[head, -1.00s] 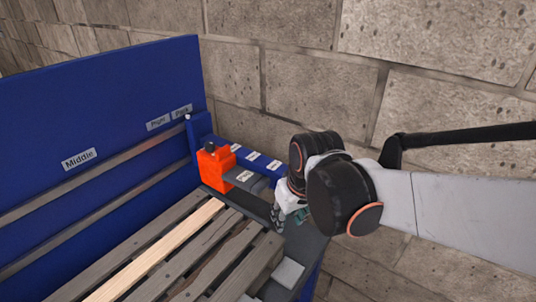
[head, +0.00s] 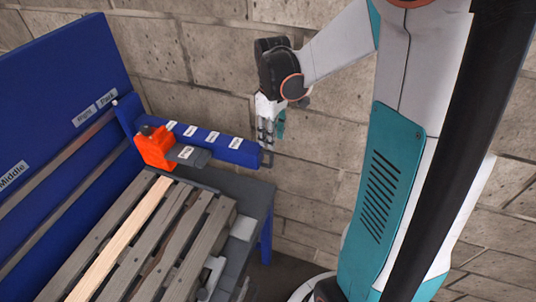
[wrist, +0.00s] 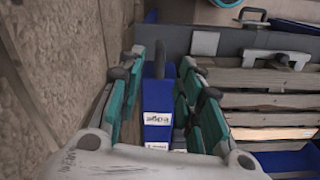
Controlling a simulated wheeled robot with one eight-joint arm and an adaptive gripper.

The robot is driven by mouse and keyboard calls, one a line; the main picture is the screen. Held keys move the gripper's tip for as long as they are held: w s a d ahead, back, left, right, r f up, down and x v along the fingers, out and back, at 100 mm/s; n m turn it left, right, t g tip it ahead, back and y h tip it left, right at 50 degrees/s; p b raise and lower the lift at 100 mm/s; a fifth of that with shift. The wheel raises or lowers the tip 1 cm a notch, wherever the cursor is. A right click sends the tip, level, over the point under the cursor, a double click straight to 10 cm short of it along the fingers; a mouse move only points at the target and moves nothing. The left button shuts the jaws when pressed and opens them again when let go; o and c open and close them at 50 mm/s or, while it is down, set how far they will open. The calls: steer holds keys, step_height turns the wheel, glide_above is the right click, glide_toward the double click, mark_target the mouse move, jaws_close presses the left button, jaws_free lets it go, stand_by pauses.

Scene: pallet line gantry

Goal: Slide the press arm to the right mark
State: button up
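The press arm (head: 216,141) is a blue beam with several white labels. It reaches out from the blue back panel (head: 60,80), with its panel end beside the "Park" label (head: 106,98). The "Right" label (head: 83,116) is just left of that, and "Middle" (head: 12,175) is farther left. An orange block (head: 154,147) sits on the beam. My gripper (head: 270,138) points down at the beam's free end, by a dark handle (head: 267,159). In the wrist view, the open fingers (wrist: 162,75) stand on either side of the handle (wrist: 160,58), with gaps visible. Contact is unclear.
A slatted wooden pallet (head: 135,245) lies on the grey table (head: 255,195) below the beam. White pieces (head: 243,228) stand along the table's near edge. A stone-block wall (head: 200,65) runs behind.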

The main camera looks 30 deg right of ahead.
mark_target(271, 154)
step_height(271, 154, down, 11)
steer(key=shift+f+b, duration=0.15)
steer(key=shift+b, duration=0.85)
jaws_close()
